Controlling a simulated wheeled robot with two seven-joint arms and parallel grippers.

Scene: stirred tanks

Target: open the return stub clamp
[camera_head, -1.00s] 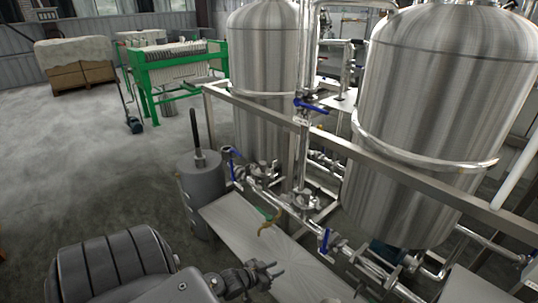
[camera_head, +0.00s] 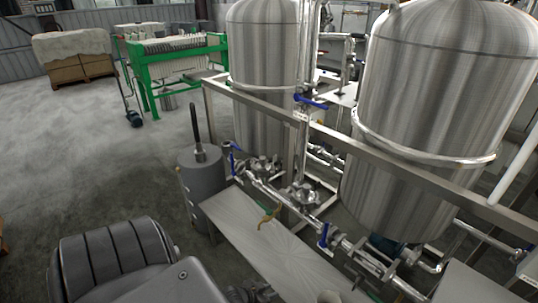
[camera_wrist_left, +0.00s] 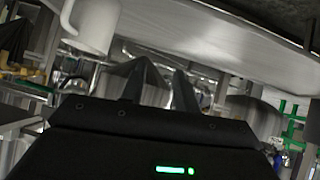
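The steel pipework (camera_head: 270,192) with clamped joints and blue-handled valves runs low in front of the two tanks. I cannot tell which joint is the return stub clamp; it is too small to make out. My left gripper (camera_head: 252,293) is at the bottom edge of the head view, mostly cut off, in front of the steel platform and apart from the pipework. In the left wrist view, its two dark fingers (camera_wrist_left: 160,82) stand apart with nothing seen between them. My right gripper is not in view.
A steel frame rail (camera_head: 345,148) crosses before the tanks (camera_head: 440,120). A grey drum (camera_head: 203,185) stands left.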

